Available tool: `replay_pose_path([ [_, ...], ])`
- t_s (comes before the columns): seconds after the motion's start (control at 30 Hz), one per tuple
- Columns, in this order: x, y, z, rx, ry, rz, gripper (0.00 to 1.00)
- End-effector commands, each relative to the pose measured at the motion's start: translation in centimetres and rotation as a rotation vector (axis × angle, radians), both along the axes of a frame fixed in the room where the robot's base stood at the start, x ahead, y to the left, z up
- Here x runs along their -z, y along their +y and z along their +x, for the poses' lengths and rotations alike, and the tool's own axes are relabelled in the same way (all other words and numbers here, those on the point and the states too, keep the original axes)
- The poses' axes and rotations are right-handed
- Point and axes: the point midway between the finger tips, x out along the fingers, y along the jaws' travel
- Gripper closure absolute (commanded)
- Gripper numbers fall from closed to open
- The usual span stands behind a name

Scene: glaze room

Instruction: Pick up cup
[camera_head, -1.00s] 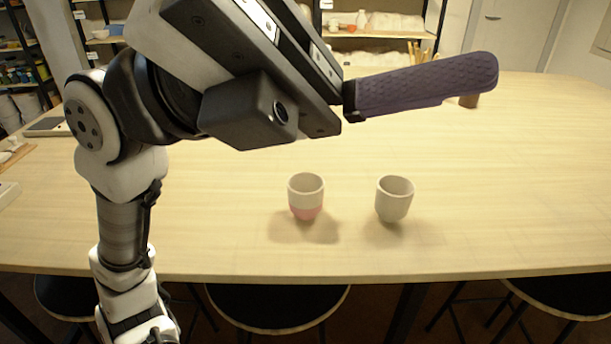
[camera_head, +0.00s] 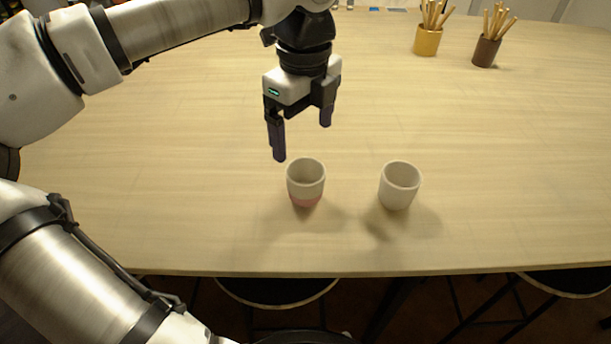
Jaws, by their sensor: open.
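Two cups stand upright near the table's front edge. The left cup (camera_head: 305,184) is off-white with a pink lower band. The right cup (camera_head: 398,186) is plain off-white. A gap of bare table lies between them. My gripper (camera_head: 302,138) points down with its two dark fingers spread apart and nothing between them. In the picture it is just above and slightly left of the pink-banded cup, and no contact shows. The exact height of the fingers over the table is hard to tell.
The wooden table (camera_head: 200,130) is mostly bare around the cups. A yellow holder (camera_head: 427,42) and a brown holder (camera_head: 486,52), both with wooden sticks, stand at the back right. Dark stools (camera_head: 278,290) are below the front edge.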

Motion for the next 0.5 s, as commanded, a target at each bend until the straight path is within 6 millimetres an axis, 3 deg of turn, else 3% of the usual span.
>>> replay_pose_path([
  [0.3,5.8,-0.2,-0.1,0.006,0.002,-0.007,0.11],
  [0.5,7.2,-0.2,-0.1,0.008,0.001,-0.007,0.11],
])
